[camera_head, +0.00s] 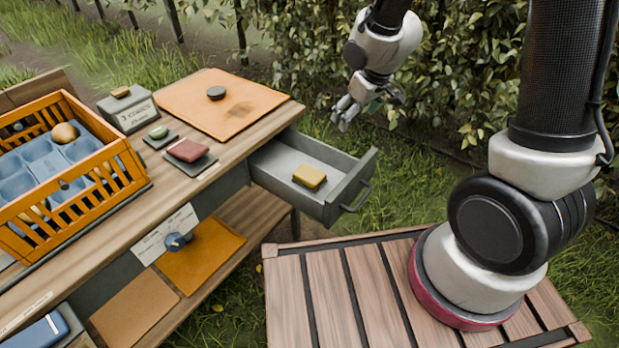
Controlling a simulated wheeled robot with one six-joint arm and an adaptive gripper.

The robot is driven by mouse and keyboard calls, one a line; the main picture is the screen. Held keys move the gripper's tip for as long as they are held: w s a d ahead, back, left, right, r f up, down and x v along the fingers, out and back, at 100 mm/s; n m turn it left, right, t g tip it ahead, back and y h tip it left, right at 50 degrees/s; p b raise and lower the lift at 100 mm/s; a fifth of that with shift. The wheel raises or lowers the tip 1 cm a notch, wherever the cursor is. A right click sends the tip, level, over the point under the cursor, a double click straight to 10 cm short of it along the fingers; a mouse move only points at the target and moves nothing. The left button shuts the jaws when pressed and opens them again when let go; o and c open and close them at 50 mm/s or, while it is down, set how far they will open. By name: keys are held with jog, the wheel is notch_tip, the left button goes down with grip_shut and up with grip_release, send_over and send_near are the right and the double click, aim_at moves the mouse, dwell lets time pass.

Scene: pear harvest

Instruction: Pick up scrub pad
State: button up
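A yellow pad-like block (309,176), which may be the scrub pad, lies flat in the open grey drawer (358,177). A dark red pad (187,150) on a dark mat on the bench also has a pad-like shape; I cannot tell for sure which is the scrub pad. My gripper (363,108) hangs in the air beyond and above the drawer, in front of the hedge. Its fingers look spread, with nothing visible between them. It is apart from both pads.
The wooden bench (237,152) carries an orange crate (134,169) with a blue tray, a grey box (127,108), a green piece (158,132) and an orange board (192,92) with a black puck. The drawer juts out right. A lower shelf holds orange mats. Grass lies clear beyond the drawer.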

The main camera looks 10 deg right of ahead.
aim_at(310, 173)
jog(key=a+f+n, duration=0.1)
jog(key=a+f, duration=0.2)
jog(key=f, duration=0.1)
jog(key=s+a+f+y, duration=0.1)
jog(key=a+f, duration=0.2)
jog(key=f, duration=0.2)
jog(key=a+f+n+g, duration=0.1)
jog(key=a+f, duration=0.2)
jog(key=f, duration=0.2)
jog(key=shift+s+a+n+y, duration=0.15)
jog(key=shift+n+y, duration=0.15)
jog(key=x, duration=0.8)
jog(key=shift+a, duration=0.15)
jog(key=c, duration=1.1)
